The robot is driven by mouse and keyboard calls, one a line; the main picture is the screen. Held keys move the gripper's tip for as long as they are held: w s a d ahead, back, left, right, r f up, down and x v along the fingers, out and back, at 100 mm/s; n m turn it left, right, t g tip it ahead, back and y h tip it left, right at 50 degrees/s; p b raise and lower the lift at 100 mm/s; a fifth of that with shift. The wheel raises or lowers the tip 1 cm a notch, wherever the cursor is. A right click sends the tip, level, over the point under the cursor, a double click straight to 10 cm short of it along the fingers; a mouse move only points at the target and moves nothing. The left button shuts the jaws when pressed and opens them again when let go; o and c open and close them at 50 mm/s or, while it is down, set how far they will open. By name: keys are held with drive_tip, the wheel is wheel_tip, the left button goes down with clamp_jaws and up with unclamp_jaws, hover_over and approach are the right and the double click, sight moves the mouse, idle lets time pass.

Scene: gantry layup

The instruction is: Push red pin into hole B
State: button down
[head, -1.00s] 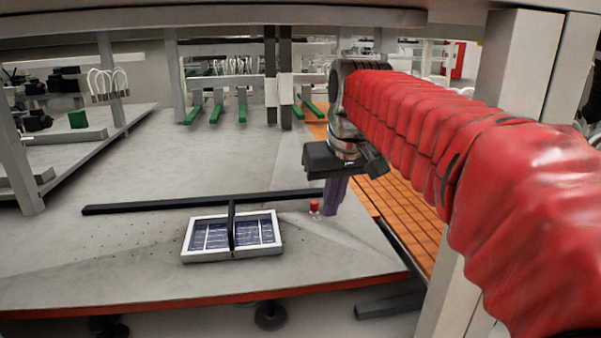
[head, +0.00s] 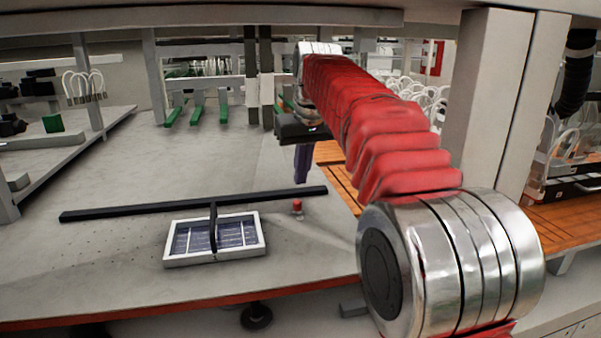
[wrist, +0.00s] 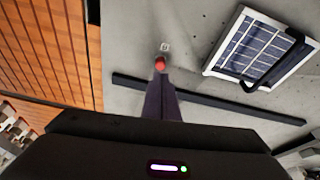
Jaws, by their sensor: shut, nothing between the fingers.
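The red pin (head: 297,205) stands on the grey table to the right of a framed panel, near the right end of a black bar. It also shows in the wrist view (wrist: 160,64), just past my fingertips, with a small pale spot beside it. My gripper (head: 301,181) has its dark purple fingers together and empty. They point down, above and behind the pin in the head view, apart from it there. In the wrist view the fingers (wrist: 159,85) overlap the pin's lower edge. I cannot make out hole B or its marking, or how deep the pin sits.
A white-framed panel tray (head: 166,247) with a black handle lies left of the pin. A long black bar (head: 190,206) lies behind it. The table behind the bar is mostly clear.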

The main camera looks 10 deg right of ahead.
sight(297, 201)
drive_tip(key=shift+f, duration=0.1)
drive_tip(key=shift+x, duration=2.95)
drive_tip(key=shift+f, duration=0.2)
drive_tip(key=shift+r, duration=1.55)
drive_tip(key=shift+r, duration=0.25)
drive_tip(key=v, duration=0.7)
drive_tip(key=shift+f, duration=0.1)
